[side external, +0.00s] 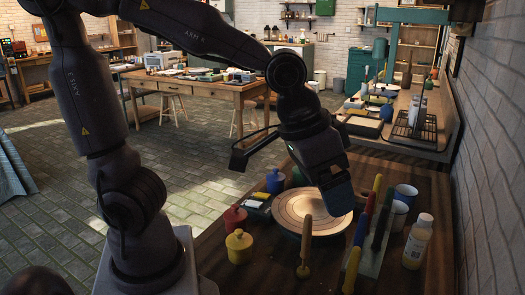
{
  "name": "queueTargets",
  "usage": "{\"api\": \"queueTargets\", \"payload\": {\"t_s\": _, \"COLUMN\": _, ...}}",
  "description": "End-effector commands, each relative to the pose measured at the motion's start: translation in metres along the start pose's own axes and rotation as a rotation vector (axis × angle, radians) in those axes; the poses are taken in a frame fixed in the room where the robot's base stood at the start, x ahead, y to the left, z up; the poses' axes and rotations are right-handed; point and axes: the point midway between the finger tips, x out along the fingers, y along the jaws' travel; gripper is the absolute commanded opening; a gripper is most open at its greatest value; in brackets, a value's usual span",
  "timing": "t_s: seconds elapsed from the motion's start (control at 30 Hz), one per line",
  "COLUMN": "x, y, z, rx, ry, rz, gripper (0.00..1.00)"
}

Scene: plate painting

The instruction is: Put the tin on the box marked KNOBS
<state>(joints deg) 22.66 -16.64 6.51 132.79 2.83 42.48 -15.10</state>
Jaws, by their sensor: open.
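My gripper (337,200) points down over the right part of a round pale plate (290,208) on the dark wooden table. It is open; its fingertips are small and dark, and nothing shows held in it. No box with a readable KNOBS mark shows. I cannot tell which thing is the tin. Small lidded pots stand left of the plate: a blue one (275,180), a red one (234,220) and a yellow one (239,246). A small dark box or palette with coloured patches (258,202) lies between the red and blue pots. My gripper hides part of the table behind it.
An upright wooden-handled tool (305,245) stands before the plate. Right of it are yellow, blue, red and dark upright handles (367,220), white mugs (405,194) and a yellowish bottle (417,241). A brick wall (495,150) bounds the right. A wooden bench (205,88) stands farther back.

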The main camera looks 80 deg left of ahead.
Motion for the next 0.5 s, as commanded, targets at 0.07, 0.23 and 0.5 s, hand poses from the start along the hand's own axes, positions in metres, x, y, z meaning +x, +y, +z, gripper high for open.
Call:
{"api": "queueTargets", "payload": {"t_s": 0.07, "x": -0.026, "y": -0.026, "z": 0.015, "rx": -0.022, "ry": 0.049, "rz": -0.015, "gripper": 0.86}}
{"api": "queueTargets", "payload": {"t_s": 0.23, "x": -0.055, "y": -0.056, "z": 0.046, "rx": -0.027, "ry": 0.108, "rz": -0.067, "gripper": 0.86}}
{"api": "queueTargets", "payload": {"t_s": 0.5, "x": -0.065, "y": -0.066, "z": 0.064, "rx": -0.021, "ry": 0.131, "rz": -0.103, "gripper": 0.86}}
